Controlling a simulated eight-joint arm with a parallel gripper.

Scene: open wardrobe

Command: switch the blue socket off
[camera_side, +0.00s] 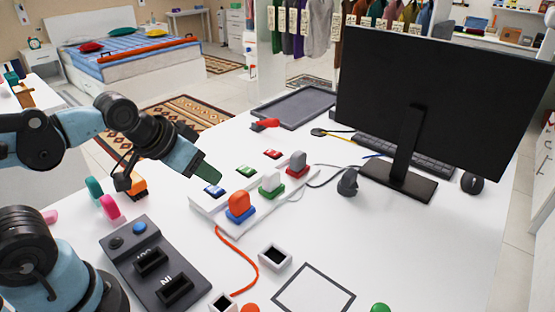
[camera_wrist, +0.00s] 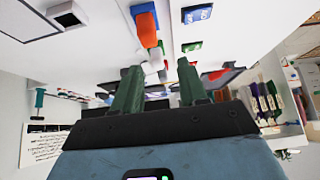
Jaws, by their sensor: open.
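A white power strip (camera_side: 207,207) lies on the white table with blue, green and red sockets, each with a switch of its colour. The blue socket (camera_side: 240,214) holds an orange plug (camera_side: 238,201); the plug also shows in the wrist view (camera_wrist: 147,29). The blue switch (camera_side: 213,191) lies left of that plug; in the wrist view it is a blue block (camera_wrist: 197,14) with white markings. My gripper (camera_side: 209,172) is open and empty, with green fingers just above and behind the blue switch. It shows in the wrist view too (camera_wrist: 158,67). I cannot tell whether the fingers touch anything.
The green switch (camera_side: 246,171) and red switch (camera_side: 273,154) sit farther along the strip. A white plug (camera_side: 270,180) and a grey plug (camera_side: 298,160) stand beside them. A dark double-slot box (camera_side: 158,268) is at front left. A monitor (camera_side: 440,90) stands at right.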

